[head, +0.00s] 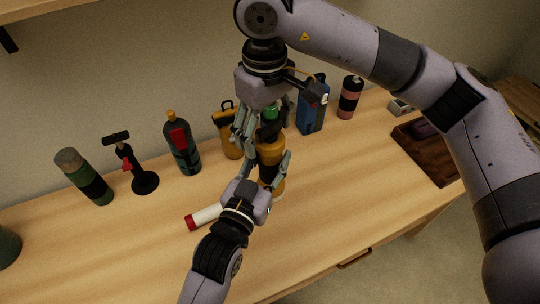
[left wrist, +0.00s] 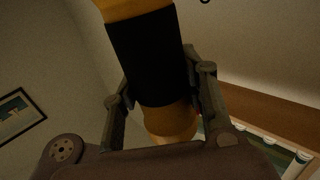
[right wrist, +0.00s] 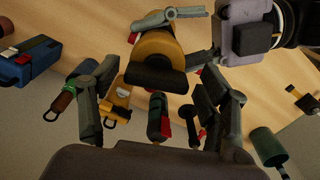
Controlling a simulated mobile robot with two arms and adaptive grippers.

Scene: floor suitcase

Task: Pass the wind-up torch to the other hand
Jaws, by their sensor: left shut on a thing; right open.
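The wind-up torch, yellow with black parts (head: 270,152), is upright above the table in the middle of the head view. My left gripper (head: 268,177) is shut on its lower part from the front. In the left wrist view the torch's wide black band (left wrist: 147,58) stands between the fingers (left wrist: 160,98). My right gripper (head: 264,130) comes down from above, open, with its fingers spread about the torch's upper end. In the right wrist view the torch's black end (right wrist: 155,77) faces me between the open fingers (right wrist: 152,95); I cannot tell whether they touch it.
Along the wall stand a green flask (head: 84,176), a black stand (head: 144,182), a dark bottle (head: 182,146), a yellow case (head: 228,136), a blue box (head: 312,112) and a pink-black bottle (head: 350,97). A white red-capped tube (head: 204,217) lies near my left wrist. A wooden tray (head: 432,165) is right.

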